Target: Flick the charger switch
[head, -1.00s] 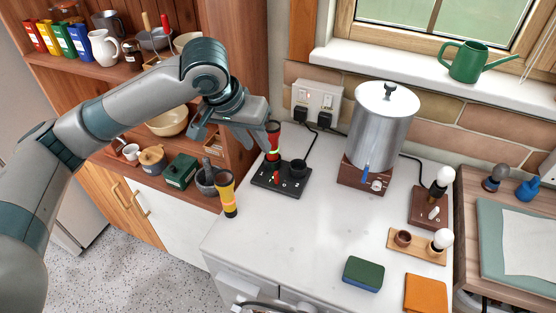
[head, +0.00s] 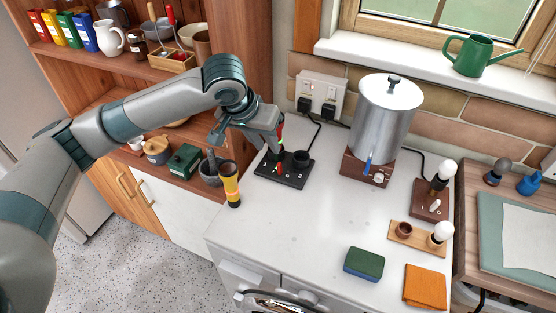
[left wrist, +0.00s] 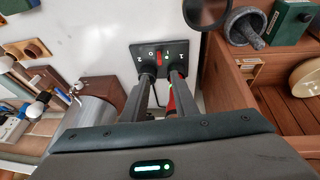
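The charger (head: 285,172) is a black slab on the white worktop, with a dark round socket (head: 301,159) at its right. Its small red switch (head: 279,169) stands near the front edge; in the left wrist view the red switch (left wrist: 159,47) shows just past the fingertips, beside a small green light. A red torch (head: 282,124) stands at the charger, mostly hidden behind my left gripper (head: 275,149). That gripper is low over the charger. In the left wrist view its two fingers (left wrist: 162,78) are a little apart, with nothing clearly held. Contact with the switch cannot be told. My right gripper is out of view.
A yellow-and-black torch (head: 231,185) stands left of the charger near the worktop edge. A metal urn (head: 383,118) on a brown base stands to the right. Wall sockets (head: 318,96) with plugs and cable are behind. The front middle of the worktop is clear.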

